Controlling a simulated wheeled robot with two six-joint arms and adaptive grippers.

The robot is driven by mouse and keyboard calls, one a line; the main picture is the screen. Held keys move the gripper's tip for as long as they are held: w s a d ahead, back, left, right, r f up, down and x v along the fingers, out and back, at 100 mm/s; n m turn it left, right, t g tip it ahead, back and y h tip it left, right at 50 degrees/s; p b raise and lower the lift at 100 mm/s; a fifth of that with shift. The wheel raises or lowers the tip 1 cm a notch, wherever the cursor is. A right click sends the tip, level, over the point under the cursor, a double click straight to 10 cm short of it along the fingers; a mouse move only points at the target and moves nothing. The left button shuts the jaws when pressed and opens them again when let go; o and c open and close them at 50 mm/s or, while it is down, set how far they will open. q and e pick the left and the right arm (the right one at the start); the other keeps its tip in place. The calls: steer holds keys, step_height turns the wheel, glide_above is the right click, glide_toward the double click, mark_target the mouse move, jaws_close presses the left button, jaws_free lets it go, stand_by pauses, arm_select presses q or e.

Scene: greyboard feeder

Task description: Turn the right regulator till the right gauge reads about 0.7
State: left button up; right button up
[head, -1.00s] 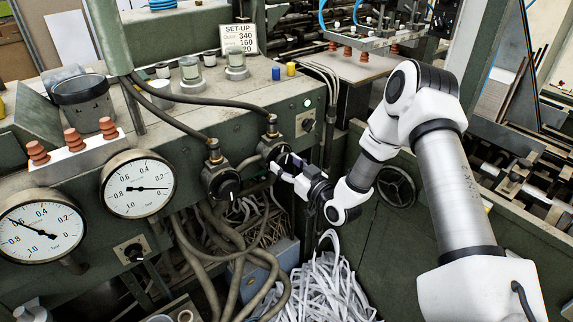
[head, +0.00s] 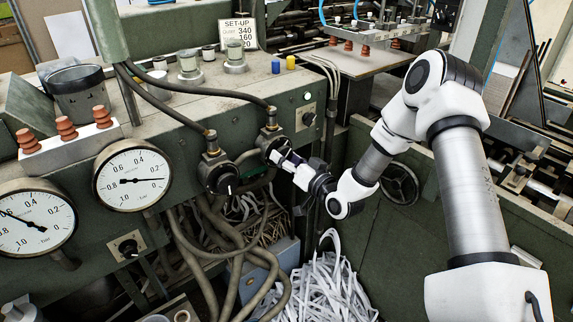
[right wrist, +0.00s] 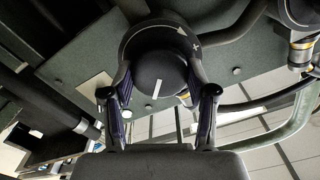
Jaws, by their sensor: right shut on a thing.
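The right gauge (head: 132,175) is a round white dial. Its needle points right, below the 0.2 mark and close to the zero end. The right regulator (head: 268,143) is a dark round knob on the green panel, with a hose fitting above it. My right gripper (head: 281,157) is at this regulator. In the right wrist view, the knob (right wrist: 160,74) carries a white line, which points downward and slightly left there. The two fingers of my right gripper (right wrist: 160,98) are closed on opposite sides of the knob. My left gripper is not in view.
The left regulator (head: 218,174) sits close beside the right one. The left gauge (head: 32,222) is cut by the picture edge. Hoses (head: 225,235) hang below the regulators. A heap of white paper strips (head: 320,288) lies below my right arm.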

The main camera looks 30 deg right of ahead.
steer(key=m+b, duration=1.9)
steer(key=m, duration=1.4)
stand_by(0.5)
steer(key=o, duration=1.2)
steer(key=shift+f, duration=0.1)
steer(key=shift+c, duration=0.2)
